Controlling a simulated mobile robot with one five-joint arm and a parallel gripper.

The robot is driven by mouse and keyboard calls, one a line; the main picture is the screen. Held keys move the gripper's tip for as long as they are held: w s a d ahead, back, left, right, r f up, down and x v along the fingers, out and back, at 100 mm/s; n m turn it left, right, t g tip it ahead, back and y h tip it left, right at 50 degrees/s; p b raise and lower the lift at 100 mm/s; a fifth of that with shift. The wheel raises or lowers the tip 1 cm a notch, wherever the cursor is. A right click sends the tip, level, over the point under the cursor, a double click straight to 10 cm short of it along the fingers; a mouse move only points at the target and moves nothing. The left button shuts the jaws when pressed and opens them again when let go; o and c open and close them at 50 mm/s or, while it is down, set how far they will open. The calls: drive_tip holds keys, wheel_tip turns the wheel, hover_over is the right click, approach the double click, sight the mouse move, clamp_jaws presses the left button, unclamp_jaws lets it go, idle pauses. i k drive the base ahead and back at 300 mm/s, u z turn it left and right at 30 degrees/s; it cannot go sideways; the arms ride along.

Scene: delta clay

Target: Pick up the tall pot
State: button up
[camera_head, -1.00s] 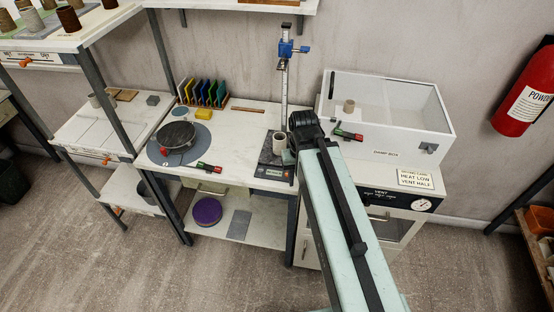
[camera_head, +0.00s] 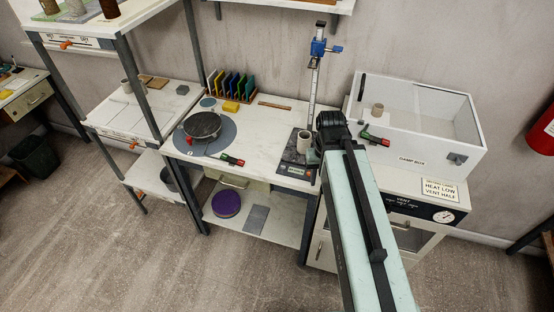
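I cannot tell for certain which pot is the tall one. A pale grey pot (camera_head: 304,140) stands on the black scale (camera_head: 293,171).
The worktable holds a round turntable (camera_head: 222,142), coloured upright cards (camera_head: 233,86), a yellow block (camera_head: 231,107) and a small red-green tool (camera_head: 232,160). A height gauge (camera_head: 314,80) rises behind the scale. A kiln cabinet (camera_head: 402,232) stands right. Floor (camera_head: 150,260) at lower left is clear.

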sight(304, 136)
drive_tip(key=u, duration=0.05)
drive_tip(key=k, duration=0.5)
drive_tip(key=z, duration=1.6)
drive_tip(key=k, duration=1.5)
drive_tip(key=u, duration=2.4)
drive_tip(key=i, duration=1.05)
